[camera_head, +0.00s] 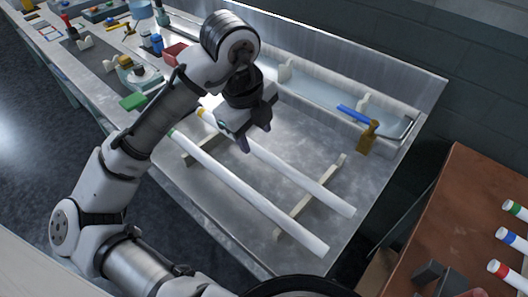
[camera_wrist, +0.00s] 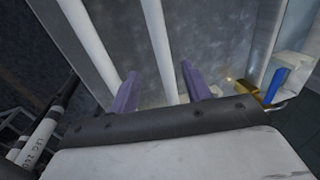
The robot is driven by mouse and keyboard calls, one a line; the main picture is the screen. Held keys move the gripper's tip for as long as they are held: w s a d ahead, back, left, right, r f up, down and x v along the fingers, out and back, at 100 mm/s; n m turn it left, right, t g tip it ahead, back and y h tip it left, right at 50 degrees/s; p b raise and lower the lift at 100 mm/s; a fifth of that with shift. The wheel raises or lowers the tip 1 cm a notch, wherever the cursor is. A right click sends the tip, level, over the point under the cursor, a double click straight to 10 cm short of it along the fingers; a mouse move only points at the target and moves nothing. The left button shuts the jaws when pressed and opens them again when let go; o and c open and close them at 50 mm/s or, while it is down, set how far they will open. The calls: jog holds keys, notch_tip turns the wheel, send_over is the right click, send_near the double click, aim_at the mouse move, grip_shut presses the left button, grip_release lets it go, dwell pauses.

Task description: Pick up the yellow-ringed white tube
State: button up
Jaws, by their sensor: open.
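The yellow-ringed white tube (camera_head: 300,178) lies slantwise across two pale support bars in the metal tray, its yellow ring at the upper-left end. A green-ringed white tube (camera_head: 240,186) lies roughly parallel on its lower-left side. My gripper (camera_head: 256,137) is open over the yellow-ringed tube's upper half, fingers pointing down. In the wrist view, a white tube (camera_wrist: 157,40) runs between my two purple fingers (camera_wrist: 158,72); its position matches the yellow-ringed one, though no ring shows. I see no clear contact. The other tube (camera_wrist: 88,38) passes outside the left finger.
The tray (camera_head: 400,165) has a raised back wall. A blue rod (camera_head: 354,115) and a brass clamp (camera_head: 367,139) stand at its right. A pale support bar (camera_head: 335,168) crosses under the tubes. A brown table (camera_head: 440,220) with several coloured-ring tubes is at lower right.

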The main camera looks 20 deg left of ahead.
aim_at(262, 151)
jog(key=shift+w+d+f+p, duration=0.15)
jog(key=shift+w+f+p, duration=0.1)
jog(key=shift+f, duration=0.75)
jog(key=shift+w+d+f+p, duration=0.15)
jog(key=shift+w+f, duration=0.05)
jog(key=shift+f, duration=0.85)
jog(key=shift+w+d+f+p, duration=0.15)
jog(key=shift+w+f+p, duration=0.1)
jog(key=shift+f, duration=0.75)
grip_shut()
jog(key=shift+r, duration=0.1)
